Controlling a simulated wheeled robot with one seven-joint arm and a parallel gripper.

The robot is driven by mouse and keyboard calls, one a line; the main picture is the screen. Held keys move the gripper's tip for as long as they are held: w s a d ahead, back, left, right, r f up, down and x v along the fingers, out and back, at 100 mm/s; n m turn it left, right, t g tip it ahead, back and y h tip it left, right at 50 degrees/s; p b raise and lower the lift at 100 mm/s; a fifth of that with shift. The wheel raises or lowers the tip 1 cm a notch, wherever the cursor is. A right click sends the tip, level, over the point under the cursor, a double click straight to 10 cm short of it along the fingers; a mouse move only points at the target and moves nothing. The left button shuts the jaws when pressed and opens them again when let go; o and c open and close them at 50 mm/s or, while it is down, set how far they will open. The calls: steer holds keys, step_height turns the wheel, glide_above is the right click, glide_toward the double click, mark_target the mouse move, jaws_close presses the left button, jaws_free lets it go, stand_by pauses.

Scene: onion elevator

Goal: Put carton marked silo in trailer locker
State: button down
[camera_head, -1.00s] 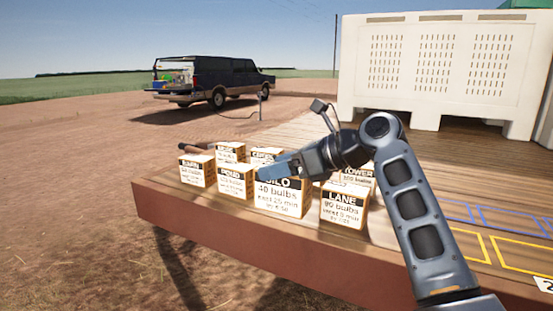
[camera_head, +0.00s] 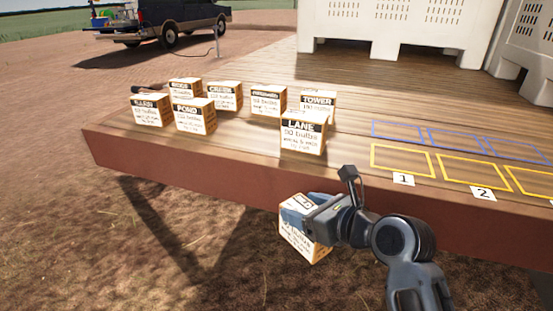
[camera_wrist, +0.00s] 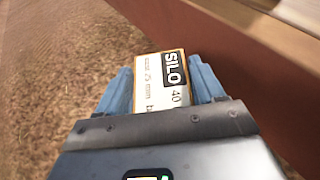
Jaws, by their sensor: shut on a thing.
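The carton marked SILO (camera_head: 300,238) is white and tan with a black label band. My gripper (camera_head: 298,212) is shut on it and holds it tilted in the air, in front of the trailer deck's front edge and over the dirt. In the wrist view the carton (camera_wrist: 162,80) sits between the two blue fingers of my gripper (camera_wrist: 163,92), with SILO and 40 readable. The trailer deck (camera_head: 230,148) is wooden with a red-brown side. I cannot make out a trailer locker in these views.
Several other cartons stand on the deck, among them LANE (camera_head: 303,134), POND (camera_head: 195,116) and TOWER (camera_head: 318,102). Yellow and blue outlined spaces lie at right, with number cards (camera_head: 403,180). A white bin (camera_head: 385,30) stands behind. A dark pickup (camera_head: 165,20) is parked at back left.

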steer(key=s+d+f+m+t+h, duration=0.1)
steer(key=s+d+f+m+h, duration=0.1)
steer(key=s+d+f, duration=0.2)
steer(key=s+d+f+m+h, duration=0.3)
steer(key=d+f, duration=0.3)
steer(key=f, duration=0.5)
steer(key=s+d+f+m+t+h, duration=0.1)
steer(key=s+d+f+m+h, duration=0.1)
steer(key=s+d+f, duration=0.3)
step_height(320, 180, down, 2)
steer(key=shift+s+f+m+t+h, duration=0.2)
steer(key=shift+s+m+t+h, duration=0.1)
steer(key=shift+s+h, duration=0.25)
steer(key=shift+w+d+r, duration=0.1)
steer(key=shift+w+r, duration=0.05)
steer(key=shift+w, duration=0.05)
